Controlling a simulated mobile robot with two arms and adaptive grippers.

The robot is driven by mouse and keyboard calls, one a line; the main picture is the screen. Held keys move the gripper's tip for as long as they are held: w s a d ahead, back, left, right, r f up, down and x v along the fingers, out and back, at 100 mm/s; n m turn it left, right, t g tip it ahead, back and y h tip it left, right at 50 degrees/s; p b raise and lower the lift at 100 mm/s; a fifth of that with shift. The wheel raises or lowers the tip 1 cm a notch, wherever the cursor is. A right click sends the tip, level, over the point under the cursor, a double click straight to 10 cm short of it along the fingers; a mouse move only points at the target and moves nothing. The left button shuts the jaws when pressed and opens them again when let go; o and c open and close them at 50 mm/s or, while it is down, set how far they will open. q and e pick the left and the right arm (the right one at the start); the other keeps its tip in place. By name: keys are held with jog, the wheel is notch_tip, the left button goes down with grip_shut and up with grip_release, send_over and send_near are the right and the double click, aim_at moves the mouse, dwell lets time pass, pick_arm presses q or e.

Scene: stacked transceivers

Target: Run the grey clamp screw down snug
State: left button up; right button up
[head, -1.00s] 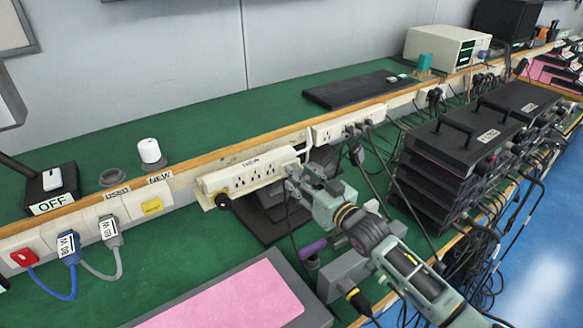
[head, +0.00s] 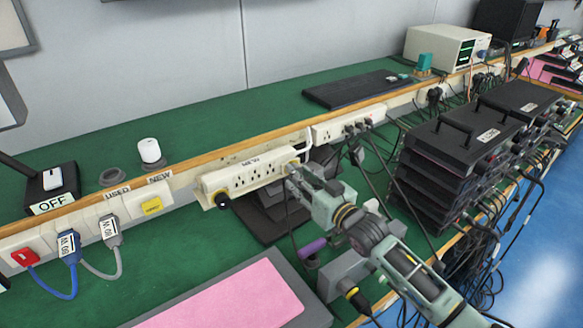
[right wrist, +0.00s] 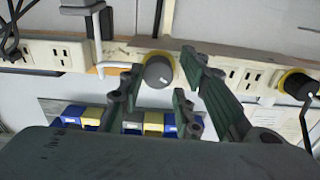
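The grey clamp screw, a round grey knob with a white mark (right wrist: 158,71), sits on a yellow ring on the cream power strip in the right wrist view. My right gripper (right wrist: 163,66) is open, with one finger on each side of the knob. A gap shows beside the knob on the right; whether the left finger touches it I cannot tell. In the head view, my right gripper (head: 292,172) is at the right end of the power strip (head: 236,183) and hides most of the knob. My left gripper is not in view.
A second, black knob on a yellow ring (head: 221,200) is at the strip's left end. A purple-handled object (head: 313,247) and a grey box (head: 345,272) lie under my right arm. Stacked black transceivers (head: 450,160) stand to the right. Cables hang near the gripper.

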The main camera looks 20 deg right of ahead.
jog(key=shift+o, duration=0.6)
jog(key=shift+a, duration=0.1)
jog(key=p+v, duration=0.3)
jog(key=v, duration=0.2)
dwell(0.3)
